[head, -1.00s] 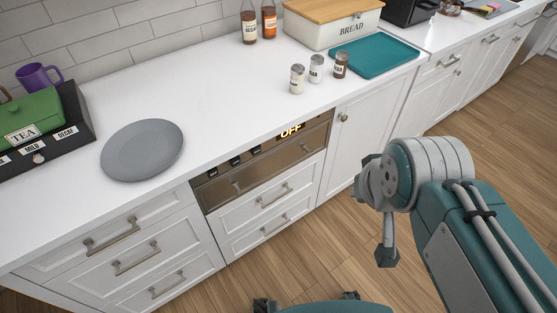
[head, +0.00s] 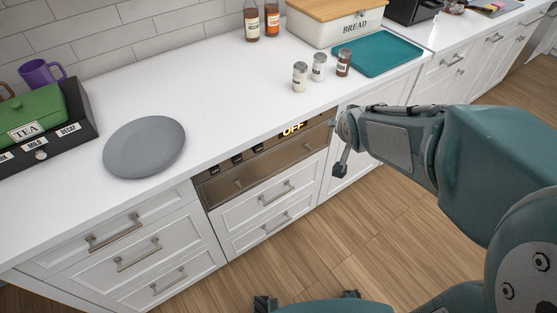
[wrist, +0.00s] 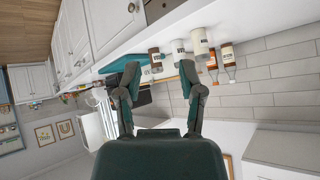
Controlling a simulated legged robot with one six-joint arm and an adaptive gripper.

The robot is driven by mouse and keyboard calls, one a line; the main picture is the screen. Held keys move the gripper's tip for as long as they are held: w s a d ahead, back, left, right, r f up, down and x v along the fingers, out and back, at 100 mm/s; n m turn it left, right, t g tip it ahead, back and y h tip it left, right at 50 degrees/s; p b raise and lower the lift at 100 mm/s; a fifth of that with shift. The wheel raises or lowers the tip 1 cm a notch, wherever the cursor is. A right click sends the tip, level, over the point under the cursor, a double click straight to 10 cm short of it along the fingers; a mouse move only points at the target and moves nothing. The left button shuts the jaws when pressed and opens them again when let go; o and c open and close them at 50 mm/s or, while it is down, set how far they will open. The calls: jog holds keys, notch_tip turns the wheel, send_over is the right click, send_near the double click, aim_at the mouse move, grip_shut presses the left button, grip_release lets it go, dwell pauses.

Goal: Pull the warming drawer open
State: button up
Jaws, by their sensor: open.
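The warming drawer (head: 265,168) is a bronze-brown front under the counter, in the middle of the head view. It is flush with the cabinets and looks shut. A lit "OFF" display (head: 292,129) and several dark controls line its upper strip, and a small pull (head: 238,183) shows on its lower panel. My gripper (head: 339,170) is right of the drawer, in front of the white cabinet door, apart from the drawer. In the wrist view, my gripper (wrist: 172,68) has its two fingers spread with nothing held.
White drawers with handles (head: 275,193) sit below the warming drawer, and more (head: 115,232) to its left. On the counter (head: 235,95) are a grey plate (head: 145,147), shakers (head: 319,66), a teal tray (head: 378,55) and a bread box (head: 335,28). Wood floor (head: 350,235) is clear in front.

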jog(key=w+a+f+m+t+y, duration=0.1)
jog(key=w+f+t+y, duration=0.1)
jog(key=w+f, duration=0.6)
jog(key=m+t+y, duration=0.4)
jog(key=m+y, duration=0.4)
send_near(280, 171)
jog(key=shift+n, duration=0.3)
jog(key=x, duration=1)
jog(key=shift+w+a+f, duration=0.15)
jog(key=shift+w, duration=0.2)
grip_shut()
